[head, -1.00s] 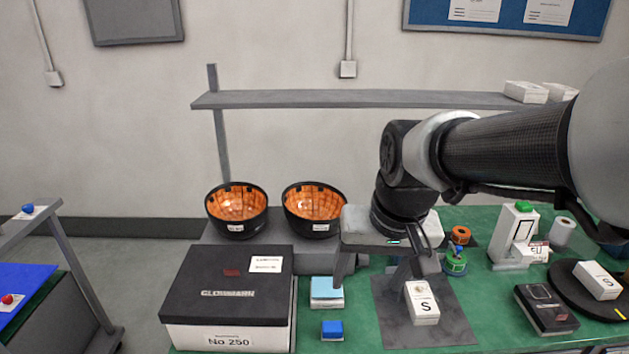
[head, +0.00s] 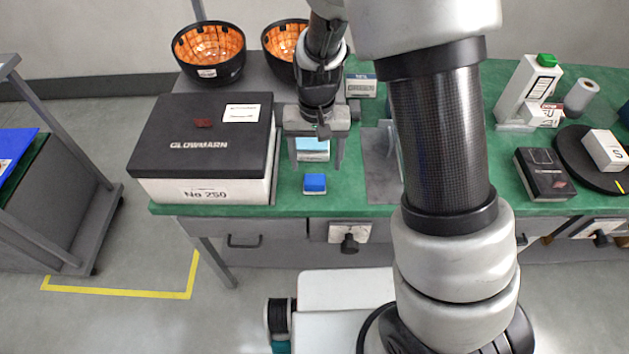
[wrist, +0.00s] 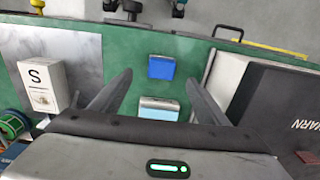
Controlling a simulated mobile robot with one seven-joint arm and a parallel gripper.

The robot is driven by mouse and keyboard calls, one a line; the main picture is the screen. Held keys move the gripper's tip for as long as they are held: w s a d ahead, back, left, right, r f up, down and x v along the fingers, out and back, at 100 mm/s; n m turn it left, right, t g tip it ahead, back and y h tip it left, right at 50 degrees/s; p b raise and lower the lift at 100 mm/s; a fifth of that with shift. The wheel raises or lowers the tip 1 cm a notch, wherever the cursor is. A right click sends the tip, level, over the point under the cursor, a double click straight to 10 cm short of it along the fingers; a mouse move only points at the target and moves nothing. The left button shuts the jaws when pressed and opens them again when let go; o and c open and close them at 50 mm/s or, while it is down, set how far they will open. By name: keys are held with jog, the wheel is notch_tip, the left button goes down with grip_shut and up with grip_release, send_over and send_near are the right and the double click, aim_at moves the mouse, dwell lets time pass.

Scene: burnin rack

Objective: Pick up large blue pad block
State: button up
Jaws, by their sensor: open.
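Two blue-topped pad blocks stand on the green bench top. The larger light-blue one (head: 313,152) is behind, and the smaller deep-blue one (head: 314,183) is nearer the front edge. My gripper (head: 315,167) is open and empty, pointing down above the light-blue block and partly covering it in the head view. In the wrist view the light-blue block (wrist: 158,108) lies between my spread fingers (wrist: 160,78), apart from both. The deep-blue block (wrist: 161,67) lies just beyond the fingertips. The fingers' exact height above the bench is hard to tell.
A large black-lidded box (head: 200,150) stands close left of the blocks. A grey mat (wrist: 55,48) lies on their other side, with a white S-marked block (wrist: 42,85). Two orange-lined bowls (head: 208,52) stand behind. The strip around the deep-blue block is clear.

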aim_at(315, 178)
jog(key=f, duration=0.8)
jog(key=shift+w+a+f, duration=0.2)
jog(key=c, duration=1.1)
notch_tip(315, 178, up, 10)
jog(key=shift+r, duration=0.1)
jog(key=shift+c, duration=0.2)
